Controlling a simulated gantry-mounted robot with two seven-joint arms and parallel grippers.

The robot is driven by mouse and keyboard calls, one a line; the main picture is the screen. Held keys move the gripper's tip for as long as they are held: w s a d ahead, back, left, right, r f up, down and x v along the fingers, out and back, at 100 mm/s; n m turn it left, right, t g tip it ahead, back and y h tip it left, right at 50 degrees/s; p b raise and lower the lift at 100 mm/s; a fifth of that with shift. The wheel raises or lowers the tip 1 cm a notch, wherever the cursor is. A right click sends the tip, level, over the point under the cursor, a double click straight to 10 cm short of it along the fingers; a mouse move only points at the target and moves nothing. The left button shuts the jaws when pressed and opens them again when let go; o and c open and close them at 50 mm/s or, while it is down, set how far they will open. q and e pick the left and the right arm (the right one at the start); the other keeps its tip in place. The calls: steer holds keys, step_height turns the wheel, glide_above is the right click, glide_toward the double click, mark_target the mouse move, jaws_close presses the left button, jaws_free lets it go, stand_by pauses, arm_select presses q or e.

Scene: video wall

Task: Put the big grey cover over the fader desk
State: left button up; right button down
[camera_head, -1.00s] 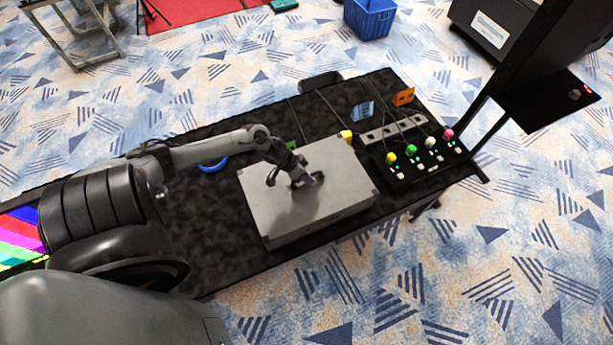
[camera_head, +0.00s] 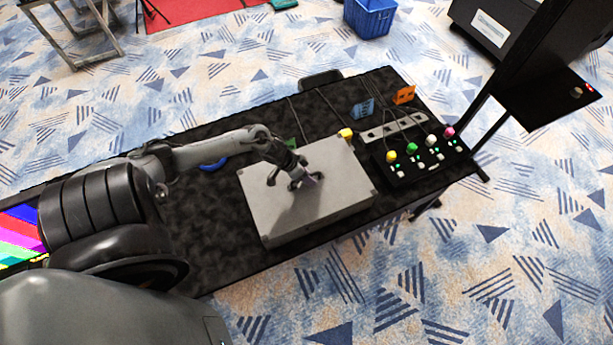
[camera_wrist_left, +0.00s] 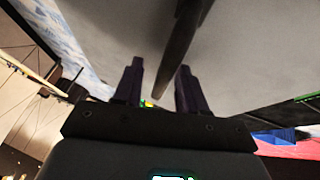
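The big grey cover (camera_head: 335,205) is a flat, box-like shell lying on the black table, left of a black panel with coloured knobs (camera_head: 425,165), which looks like the fader desk. The panel is uncovered. My left gripper (camera_head: 302,183) is low over the middle of the cover's top. In the left wrist view its two fingers (camera_wrist_left: 160,92) are apart, with a dark bar (camera_wrist_left: 185,45), perhaps the cover's handle, running between them and gaps visible at its sides. The grey cover surface (camera_wrist_left: 250,50) fills much of that view. My right gripper is not in view.
A grey strip (camera_head: 395,128), a yellow block (camera_head: 346,134), a blue piece (camera_head: 363,109) and an orange piece (camera_head: 404,95) stand near the panel. A blue ring (camera_head: 213,164) lies behind my left arm. A dark upright screen rises beyond the table's right end.

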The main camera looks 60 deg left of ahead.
arm_select(q)
steer(key=shift+o, duration=0.4)
steer(key=shift+s+f, duration=0.1)
steer(key=shift+f, duration=0.05)
steer(key=shift+s+r, duration=0.1)
steer(key=shift+r, duration=0.1)
steer(key=p+v, duration=0.2)
steer(key=v, duration=0.8)
steer(key=s+d+r+n+h+p, duration=0.1)
steer(key=d+p, duration=0.1)
steer(key=d, duration=0.6)
steer(key=s+d+r+h+p, duration=0.1)
steer(key=s+d+p, duration=0.1)
steer(key=d, duration=0.5)
steer(key=w+d+r+t+y+p, duration=0.1)
steer(key=w+d+r+t+p, duration=0.15)
steer(key=d+r, duration=0.65)
steer(key=d+r+g+y+p, duration=0.1)
steer(key=d+r+y+p, duration=0.15)
steer(key=d+r, duration=0.4)
steer(key=s+a+r+m+g+y+b, duration=0.1)
steer(key=s+a+r+m+g, duration=0.1)
steer(key=s, duration=0.4)
steer(key=shift+s+a+g, duration=0.2)
steer(key=shift+a+g, duration=0.55)
steer(key=shift+a, duration=0.1)
